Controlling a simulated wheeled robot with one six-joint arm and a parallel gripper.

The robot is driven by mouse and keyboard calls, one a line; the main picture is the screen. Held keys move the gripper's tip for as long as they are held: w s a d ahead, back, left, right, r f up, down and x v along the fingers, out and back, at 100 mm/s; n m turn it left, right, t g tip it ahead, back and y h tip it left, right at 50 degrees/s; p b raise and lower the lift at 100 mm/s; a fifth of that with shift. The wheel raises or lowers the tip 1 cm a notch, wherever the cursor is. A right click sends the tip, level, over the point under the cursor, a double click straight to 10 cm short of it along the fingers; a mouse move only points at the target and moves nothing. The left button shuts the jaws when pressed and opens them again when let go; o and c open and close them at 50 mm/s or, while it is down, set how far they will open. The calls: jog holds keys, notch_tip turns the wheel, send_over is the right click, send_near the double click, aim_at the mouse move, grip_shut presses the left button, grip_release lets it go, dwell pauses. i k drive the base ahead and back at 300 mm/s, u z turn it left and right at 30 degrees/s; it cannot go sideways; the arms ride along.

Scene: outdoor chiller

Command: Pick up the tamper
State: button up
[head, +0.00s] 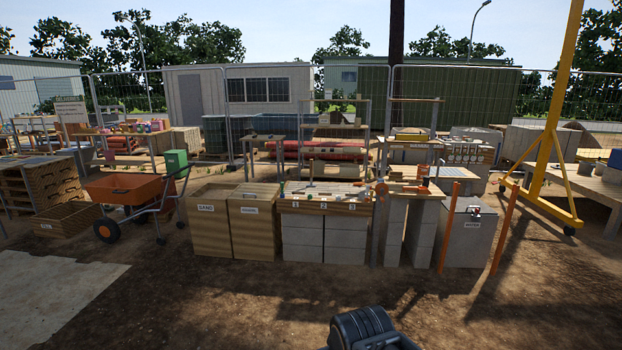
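I cannot pick out the tamper with certainty at this distance. Several small tools and parts lie on the wood-topped bench of grey blocks (324,239) in the middle, whose front edge is marked 1, 2 and 3. They are too small to tell apart. A dark rounded part of my arm shows at the bottom edge of the head view, well short of the bench. The fingers of my gripper are not in view.
Wooden bins, one marked SAND (207,222), stand left of the bench. An orange wheelbarrow (128,187) is further left. Orange posts (505,228) and a grey cabinet (467,236) stand right, with a yellow gantry (552,130) beyond. Bare dirt in front is clear.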

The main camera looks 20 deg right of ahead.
aim_at(311, 161)
jog(key=z, duration=0.1)
jog(key=i, duration=0.5)
jog(key=z, duration=0.65)
jog(key=i, duration=4.55)
jog(key=u, duration=0.35)
jog(key=k, duration=0.3)
jog(key=u, duration=3.55)
jog(key=i, duration=0.1)
jog(key=z, duration=1.85)
